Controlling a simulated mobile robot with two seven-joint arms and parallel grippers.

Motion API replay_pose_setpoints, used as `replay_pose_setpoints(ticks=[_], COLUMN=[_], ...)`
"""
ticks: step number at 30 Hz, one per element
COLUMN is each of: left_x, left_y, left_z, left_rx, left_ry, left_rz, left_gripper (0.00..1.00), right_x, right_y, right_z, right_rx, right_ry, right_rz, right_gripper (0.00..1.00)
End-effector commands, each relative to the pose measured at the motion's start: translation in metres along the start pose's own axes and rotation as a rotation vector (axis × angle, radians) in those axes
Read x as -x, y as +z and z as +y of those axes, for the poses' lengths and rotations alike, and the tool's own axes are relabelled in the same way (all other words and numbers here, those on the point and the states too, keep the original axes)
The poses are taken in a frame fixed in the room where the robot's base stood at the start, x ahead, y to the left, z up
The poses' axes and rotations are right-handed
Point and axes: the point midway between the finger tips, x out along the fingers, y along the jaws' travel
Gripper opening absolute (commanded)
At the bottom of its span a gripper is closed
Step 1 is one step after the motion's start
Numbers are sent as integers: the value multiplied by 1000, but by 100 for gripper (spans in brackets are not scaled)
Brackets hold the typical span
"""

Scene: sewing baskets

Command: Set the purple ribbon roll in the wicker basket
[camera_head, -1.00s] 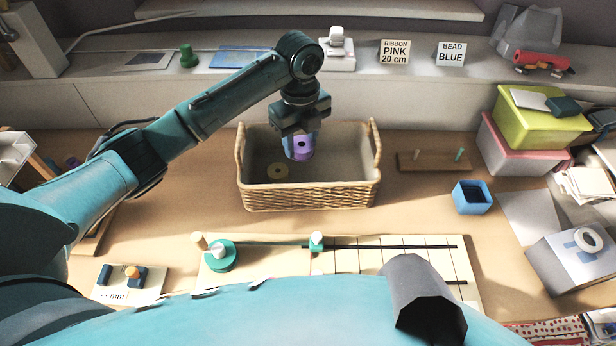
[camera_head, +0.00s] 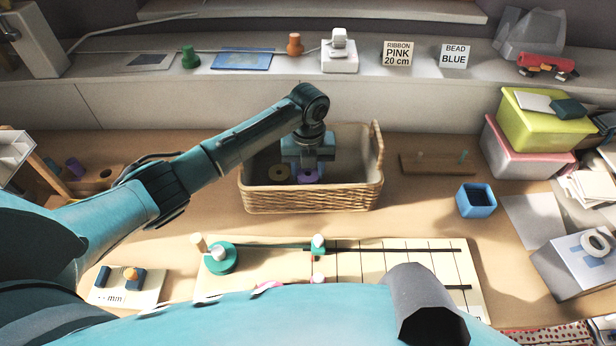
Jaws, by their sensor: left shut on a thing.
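The wicker basket (camera_head: 312,199) stands on the table in the middle of the view. My left gripper (camera_head: 307,168) points down inside the basket and is shut on the purple ribbon roll (camera_head: 307,177). The roll is low in the basket, near its floor; the front wall hides whether it touches the bottom. My right gripper does not show.
A measuring board (camera_head: 380,262) with a green roll (camera_head: 221,258) lies in front of the basket. A blue open box (camera_head: 475,200) and a wooden peg board (camera_head: 437,164) are to the right. Signs (camera_head: 397,54) and an orange spool (camera_head: 295,44) stand on the back ledge.

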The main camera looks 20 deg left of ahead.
Motion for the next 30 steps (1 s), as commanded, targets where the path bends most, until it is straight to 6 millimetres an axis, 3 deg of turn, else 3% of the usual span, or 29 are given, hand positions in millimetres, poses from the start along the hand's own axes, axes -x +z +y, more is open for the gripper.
replay_pose_setpoints(ticks=[5, 17, 18, 25, 30], left_x=[-26, -31, -30, -30, -30], left_y=[-2, -1, -1, -1, -1], left_z=[0, 0, 0, 0, 0], left_rx=[-1, 0, 0, 0, 0], left_ry=[0, 0, 0, 0, 0], left_rz=[4, 2, 1, 2, 2], left_gripper=[5, 5, 44, 63, 63], right_x=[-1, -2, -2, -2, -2], right_y=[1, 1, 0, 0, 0], right_z=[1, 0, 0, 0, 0], right_rx=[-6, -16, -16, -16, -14], right_ry=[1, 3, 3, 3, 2], right_rz=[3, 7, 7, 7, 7], right_gripper=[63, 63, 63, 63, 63])
